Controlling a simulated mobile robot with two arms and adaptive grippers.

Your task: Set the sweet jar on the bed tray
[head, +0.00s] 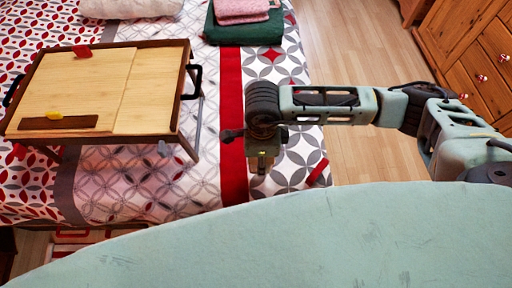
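The bed tray (155,90) stands on its legs on the bed at the left, with a light wooden top and a dark frame. A small red item (82,51) lies at its back edge and a small yellow item (53,115) near its front left. I cannot make out a sweet jar. My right gripper (260,176) points down over the right side of the bed, to the right of the tray and apart from it. Its fingers are small and partly hidden, so I cannot tell whether it is open or holds anything. My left gripper is out of view.
The bed (130,185) has a red, grey and white patterned cover. Folded green cloth (243,32) and pink cloth (241,10) lie at the back, with a pale pillow (130,8) to their left. A wooden drawer chest (470,50) stands at the right. Wood floor (365,60) lies between.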

